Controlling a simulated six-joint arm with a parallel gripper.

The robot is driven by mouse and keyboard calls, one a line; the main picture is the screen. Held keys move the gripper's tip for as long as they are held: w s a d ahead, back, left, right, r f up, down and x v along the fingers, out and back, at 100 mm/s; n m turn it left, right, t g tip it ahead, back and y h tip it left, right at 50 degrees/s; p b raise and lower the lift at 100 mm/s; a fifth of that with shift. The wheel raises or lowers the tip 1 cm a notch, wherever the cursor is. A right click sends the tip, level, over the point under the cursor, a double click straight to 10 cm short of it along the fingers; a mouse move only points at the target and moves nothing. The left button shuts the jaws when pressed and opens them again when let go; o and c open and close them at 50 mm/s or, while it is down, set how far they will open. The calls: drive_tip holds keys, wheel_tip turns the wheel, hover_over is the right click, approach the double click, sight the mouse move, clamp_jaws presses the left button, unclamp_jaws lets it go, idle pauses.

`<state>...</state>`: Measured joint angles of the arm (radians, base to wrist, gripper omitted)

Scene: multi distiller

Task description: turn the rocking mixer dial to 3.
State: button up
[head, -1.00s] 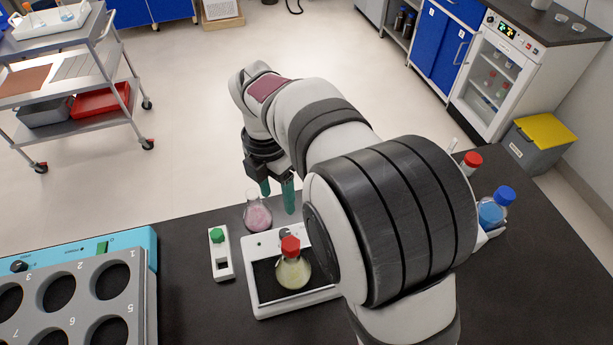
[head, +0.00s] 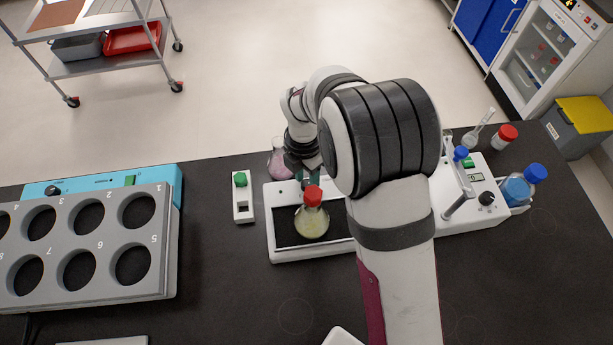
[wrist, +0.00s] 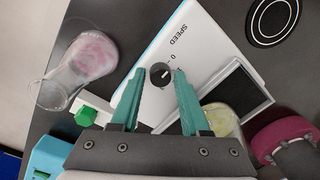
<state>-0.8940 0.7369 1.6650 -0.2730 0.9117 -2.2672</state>
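The rocking mixer (head: 284,253) is a white device with a black mat, on the dark bench in the middle of the head view. A red-capped flask (head: 312,224) of pale yellow liquid stands on its mat. In the wrist view the mixer's white panel (wrist: 188,45) reads SPEED, with a small black dial (wrist: 160,74) bearing a light pointer mark. My gripper (wrist: 159,73) is open, with a teal finger on each side of the dial and gaps visible. Contact and height cannot be told. The scale numbers are partly hidden by a finger.
A flask of pink contents (head: 278,160) stands behind the mixer's left corner. A small white device with a green knob (head: 240,180) is left of the mixer. A large grey rack (head: 105,240) is further left. Another white instrument (head: 480,200) and blue-capped bottle (head: 520,188) stand right.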

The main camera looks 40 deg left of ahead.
clamp_jaws()
